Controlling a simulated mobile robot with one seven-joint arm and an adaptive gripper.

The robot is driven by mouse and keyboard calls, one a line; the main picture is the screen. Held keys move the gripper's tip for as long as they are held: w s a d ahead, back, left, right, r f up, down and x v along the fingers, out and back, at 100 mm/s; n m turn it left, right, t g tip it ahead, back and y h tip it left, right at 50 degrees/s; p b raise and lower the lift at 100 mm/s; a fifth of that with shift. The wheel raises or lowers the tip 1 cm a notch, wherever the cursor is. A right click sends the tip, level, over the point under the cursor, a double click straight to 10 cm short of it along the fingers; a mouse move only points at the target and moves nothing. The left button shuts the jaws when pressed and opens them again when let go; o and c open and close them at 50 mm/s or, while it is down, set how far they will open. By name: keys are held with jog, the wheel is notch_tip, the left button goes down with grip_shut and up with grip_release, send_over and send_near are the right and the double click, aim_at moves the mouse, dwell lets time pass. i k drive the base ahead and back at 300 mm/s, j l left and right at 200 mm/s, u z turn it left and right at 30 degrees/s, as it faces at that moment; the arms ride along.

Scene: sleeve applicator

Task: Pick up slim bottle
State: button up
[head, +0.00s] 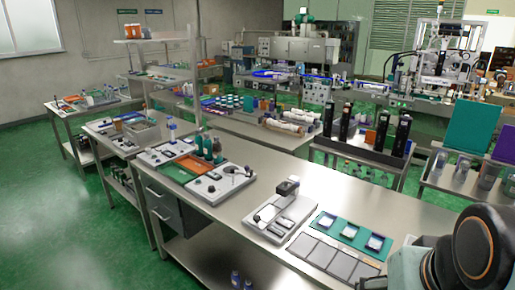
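I cannot tell which item is the slim bottle. Several small dark teal bottles (208,146) stand upright in a group at the back of the long steel bench (222,212). A slim pale upright item with a blue part (172,131), possibly a bottle, stands on the bench to the left. Small blue bottles (235,279) show low down under the near bench, at the bottom edge. My arm's dark rounded joint fills the lower right corner. My gripper is not in view.
The near bench holds a scale-like device (285,210), grey flat panels (333,258), a teal tray with white pieces (352,234) and an orange tray (188,168). Tall black units (383,130) stand on a bench behind. The green floor (60,215) at the left is clear.

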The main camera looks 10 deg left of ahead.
aim_at(217, 150)
jog(key=u, duration=1.05)
